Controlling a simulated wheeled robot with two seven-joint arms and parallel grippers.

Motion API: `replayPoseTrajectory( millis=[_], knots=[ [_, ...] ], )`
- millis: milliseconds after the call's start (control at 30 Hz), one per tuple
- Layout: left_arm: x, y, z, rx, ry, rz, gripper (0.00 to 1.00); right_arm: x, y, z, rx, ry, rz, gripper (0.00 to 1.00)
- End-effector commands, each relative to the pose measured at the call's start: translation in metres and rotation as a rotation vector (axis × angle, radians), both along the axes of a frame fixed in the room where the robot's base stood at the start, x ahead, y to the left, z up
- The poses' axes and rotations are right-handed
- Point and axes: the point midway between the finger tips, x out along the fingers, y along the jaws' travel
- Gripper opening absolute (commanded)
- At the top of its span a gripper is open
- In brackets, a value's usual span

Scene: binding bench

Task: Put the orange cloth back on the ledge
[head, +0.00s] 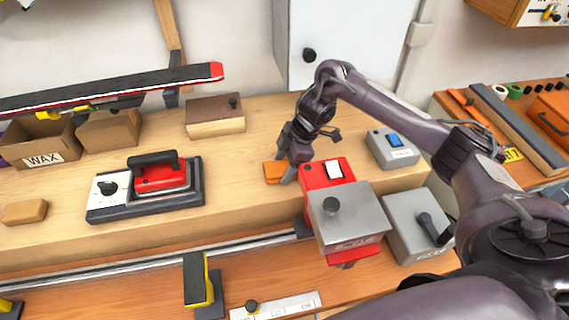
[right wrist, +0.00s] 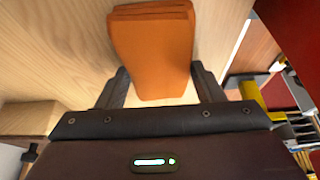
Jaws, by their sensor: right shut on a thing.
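The orange cloth (head: 273,172) is a small folded stack on the raised wooden ledge (head: 240,195), left of the red machine. In the right wrist view the folded cloth (right wrist: 152,50) lies between the two fingers. My right gripper (head: 287,174) reaches down to the ledge and is shut on the cloth, at its right side. It also shows in the right wrist view (right wrist: 155,85). Part of the cloth is hidden behind the fingers in the head view. My left gripper is not in view.
A red and grey machine (head: 345,215) stands close right of my gripper. A red waxing iron (head: 160,178) on its base, a wooden block (head: 215,115) and a WAX box (head: 40,145) are farther left. The ledge between iron and cloth is clear.

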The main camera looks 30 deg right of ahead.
Motion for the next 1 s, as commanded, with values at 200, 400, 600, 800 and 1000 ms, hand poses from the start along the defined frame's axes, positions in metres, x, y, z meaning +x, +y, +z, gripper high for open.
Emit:
replayPoseTrajectory(
  millis=[200, 400, 600, 800, 1000],
  knots=[
    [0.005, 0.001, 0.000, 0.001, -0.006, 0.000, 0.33, 0.000, 0.000, -0.002, -0.001, 0.001, 0.000, 0.82],
    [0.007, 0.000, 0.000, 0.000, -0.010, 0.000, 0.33, 0.000, 0.000, -0.002, -0.001, 0.001, 0.000, 0.83],
    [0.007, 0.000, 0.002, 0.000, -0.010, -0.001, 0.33, 0.000, -0.002, 0.007, -0.001, -0.001, 0.001, 0.83],
    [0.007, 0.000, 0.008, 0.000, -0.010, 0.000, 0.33, -0.003, -0.017, 0.044, -0.005, -0.006, 0.000, 0.83],
    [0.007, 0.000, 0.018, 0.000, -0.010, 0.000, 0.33, -0.007, -0.033, 0.084, -0.003, -0.004, -0.001, 0.83]
  ],
)
